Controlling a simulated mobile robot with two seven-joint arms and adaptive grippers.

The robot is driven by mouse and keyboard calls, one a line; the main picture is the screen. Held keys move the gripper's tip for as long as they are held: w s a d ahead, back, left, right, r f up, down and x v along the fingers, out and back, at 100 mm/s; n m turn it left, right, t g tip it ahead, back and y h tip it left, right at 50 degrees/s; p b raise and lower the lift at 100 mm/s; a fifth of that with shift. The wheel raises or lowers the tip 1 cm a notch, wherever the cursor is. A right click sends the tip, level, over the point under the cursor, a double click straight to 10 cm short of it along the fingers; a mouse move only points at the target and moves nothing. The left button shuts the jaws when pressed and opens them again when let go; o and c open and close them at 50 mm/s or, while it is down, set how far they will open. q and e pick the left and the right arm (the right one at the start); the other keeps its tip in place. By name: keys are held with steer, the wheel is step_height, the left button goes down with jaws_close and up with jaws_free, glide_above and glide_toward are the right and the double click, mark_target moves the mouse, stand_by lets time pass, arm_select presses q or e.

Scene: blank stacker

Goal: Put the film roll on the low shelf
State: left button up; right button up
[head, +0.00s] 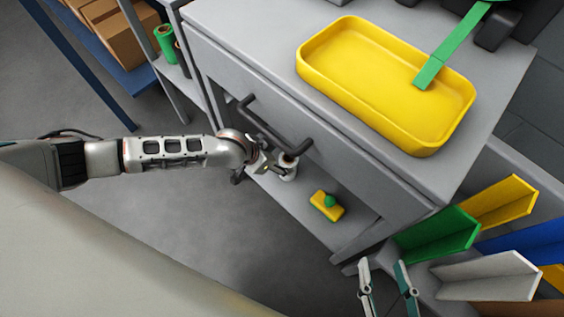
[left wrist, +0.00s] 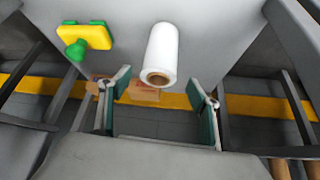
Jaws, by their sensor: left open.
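The white film roll (left wrist: 164,52) with its brown core shows whole in the left wrist view, on the grey low shelf (left wrist: 130,14). In the head view the roll (head: 288,172) is partly hidden by my left gripper (head: 268,165). My left gripper is open and empty; in its wrist view the fingers (left wrist: 160,108) are apart, with the roll ahead of the gap and not gripped. The low shelf (head: 290,205) lies under the drawer in the head view. My right gripper (head: 386,286) is open and empty at the bottom of the head view.
A yellow block with a green knob (head: 327,204) sits on the low shelf beside the roll. A dark drawer handle (head: 275,125) juts out close to my left gripper. A yellow tray (head: 350,60) lies on the countertop. Coloured bins (head: 440,235) stand at the right.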

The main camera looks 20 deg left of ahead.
arm_select(q)
steer(key=p+v, duration=0.1)
steer(key=v, duration=0.3)
steer(key=shift+s+a+r, duration=0.1)
steer(key=shift+s+r, duration=0.05)
steer(key=shift+s, duration=0.1)
arm_select(e)
steer(key=shift+s+d+f+n+g, duration=0.15)
steer(key=shift+d+f+n, duration=0.1)
steer(key=shift+d, duration=0.2)
steer(key=shift+s+d+f+n+g, duration=0.15)
steer(key=shift+d+f+n, duration=0.1)
steer(key=shift+d, duration=0.15)
